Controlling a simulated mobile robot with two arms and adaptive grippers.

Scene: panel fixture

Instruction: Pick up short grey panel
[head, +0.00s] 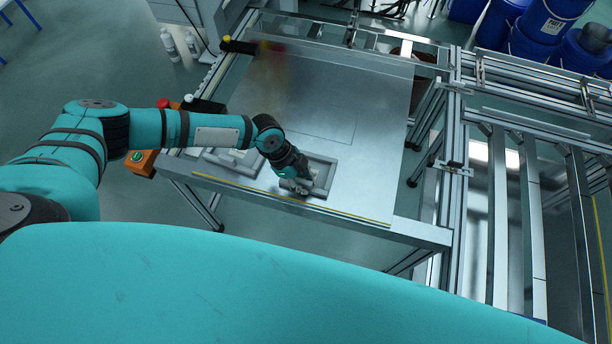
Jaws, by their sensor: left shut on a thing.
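A short grey panel (331,176) with a raised rim lies near the front edge of the metal worktable in the head view. My left gripper (299,186) is over its left part and is shut on it. The gripper and wrist hide part of the panel. I cannot tell whether the panel is lifted off the table. My right gripper is not in view.
Another grey framed piece (222,172) lies to the left, partly behind my left arm. The metal worktable (375,125) is mostly clear behind the panel. Aluminium rails (497,220) stand at the right. Blue buckets (540,28) stand at the back right.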

